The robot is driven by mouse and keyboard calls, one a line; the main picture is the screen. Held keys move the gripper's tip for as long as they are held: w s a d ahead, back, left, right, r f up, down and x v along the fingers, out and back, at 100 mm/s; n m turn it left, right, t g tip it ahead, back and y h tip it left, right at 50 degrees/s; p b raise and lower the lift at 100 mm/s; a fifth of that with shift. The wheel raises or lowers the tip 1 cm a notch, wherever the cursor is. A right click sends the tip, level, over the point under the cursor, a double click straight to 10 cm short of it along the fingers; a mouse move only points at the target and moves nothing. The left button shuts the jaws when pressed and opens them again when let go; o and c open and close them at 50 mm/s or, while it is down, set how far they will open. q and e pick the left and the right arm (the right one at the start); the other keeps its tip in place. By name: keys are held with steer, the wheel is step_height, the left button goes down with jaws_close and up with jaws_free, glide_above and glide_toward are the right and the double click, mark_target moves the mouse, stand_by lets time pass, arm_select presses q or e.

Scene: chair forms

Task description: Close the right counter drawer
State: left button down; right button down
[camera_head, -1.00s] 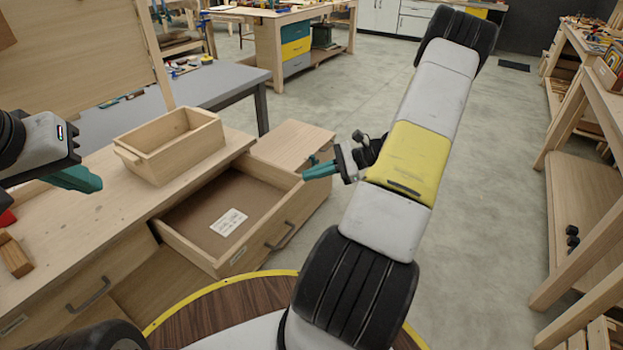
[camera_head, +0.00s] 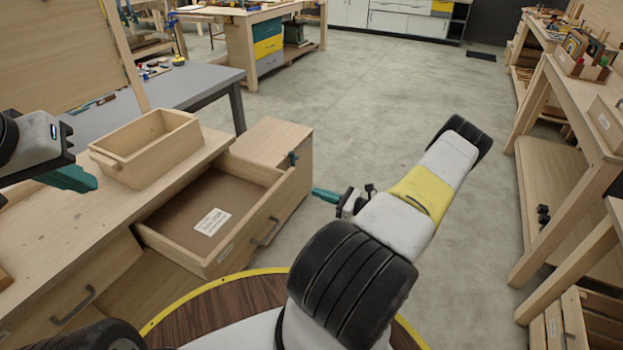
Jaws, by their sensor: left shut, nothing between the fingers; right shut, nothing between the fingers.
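The right counter drawer (camera_head: 240,243) is pulled out of the wooden counter. Its inside is empty except for a white label (camera_head: 213,221) on the brown bottom. A dark bar handle (camera_head: 267,232) is on its front. My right gripper (camera_head: 318,193) is shut and empty. It appears to the right of the drawer's far front corner, with its teal fingers pointing left toward the drawer and a visible gap between. My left gripper (camera_head: 86,180) is shut and empty, above the counter top at the left.
An open wooden box (camera_head: 150,155) stands on the counter near the drawer. A second drawer front with a handle (camera_head: 73,304) is at lower left. Workbenches line the right; the floor between is clear.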

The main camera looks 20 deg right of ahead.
mark_target(295, 185)
steer(key=x, duration=0.6)
steer(key=shift+w+a, duration=0.25)
steer(key=shift+w, duration=0.1)
